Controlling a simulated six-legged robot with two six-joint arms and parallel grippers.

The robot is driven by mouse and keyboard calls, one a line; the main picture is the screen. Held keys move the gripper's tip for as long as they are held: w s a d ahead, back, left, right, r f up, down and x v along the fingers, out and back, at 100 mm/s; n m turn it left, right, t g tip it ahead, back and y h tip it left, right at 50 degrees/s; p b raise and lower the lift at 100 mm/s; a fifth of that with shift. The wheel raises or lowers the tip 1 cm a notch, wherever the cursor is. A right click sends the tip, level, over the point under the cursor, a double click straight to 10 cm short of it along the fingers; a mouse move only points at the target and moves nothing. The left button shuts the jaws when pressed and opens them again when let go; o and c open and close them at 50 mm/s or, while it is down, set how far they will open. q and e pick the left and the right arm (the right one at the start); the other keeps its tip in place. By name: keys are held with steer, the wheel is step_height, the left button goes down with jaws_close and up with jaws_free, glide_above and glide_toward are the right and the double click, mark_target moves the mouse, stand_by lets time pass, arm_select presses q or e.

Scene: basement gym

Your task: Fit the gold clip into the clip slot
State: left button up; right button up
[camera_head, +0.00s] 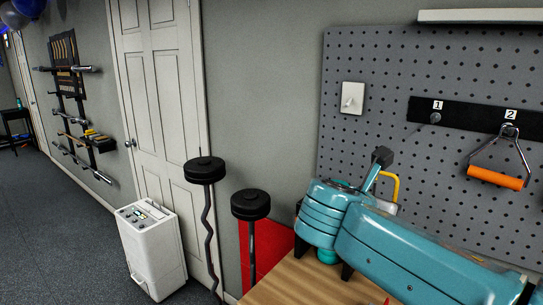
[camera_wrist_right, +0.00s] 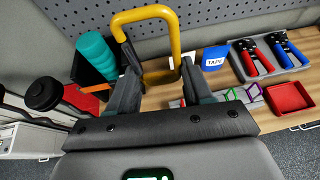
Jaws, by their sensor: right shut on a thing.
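The gold clip (camera_wrist_right: 176,46), a thick yellow loop, is held in my right gripper (camera_wrist_right: 158,68), between two dark fingers in the wrist view. In the head view the clip (camera_head: 395,186) shows partly behind my teal right arm, over the bench and in front of the pegboard. The right gripper (camera_head: 383,157) is mostly hidden there. A small rack (camera_wrist_right: 243,94) with purple and green clips stands on the bench in the wrist view, right of the fingers. I cannot tell which opening is the clip slot. My left gripper is not in view.
The wooden bench (camera_head: 300,283) stands below the pegboard (camera_head: 400,100). A teal cylinder (camera_wrist_right: 95,53) stands left of the clip. To the right are a blue TAPE holder (camera_wrist_right: 214,58), a tray of red and blue hand grips (camera_wrist_right: 262,57) and a red tray (camera_wrist_right: 290,98).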

steer(key=shift+m+g+h, duration=0.6)
steer(key=shift+m+h, duration=0.1)
steer(key=shift+h, duration=0.2)
steer(key=s+f, duration=0.2)
steer(key=f, duration=0.8)
steer(key=s+f, duration=0.2)
steer(key=f, duration=0.9)
steer(key=s+a+f, duration=0.1)
steer(key=s+f, duration=0.1)
steer(key=f, duration=0.8)
steer(key=shift+s+f, duration=0.1)
steer(key=shift+f, duration=0.1)
steer(key=s+d+f, duration=0.1)
steer(key=s+f, duration=0.3)
steer(key=f, duration=0.1)
steer(key=shift+s+f+m, duration=0.2)
steer(key=shift+s+m, duration=0.1)
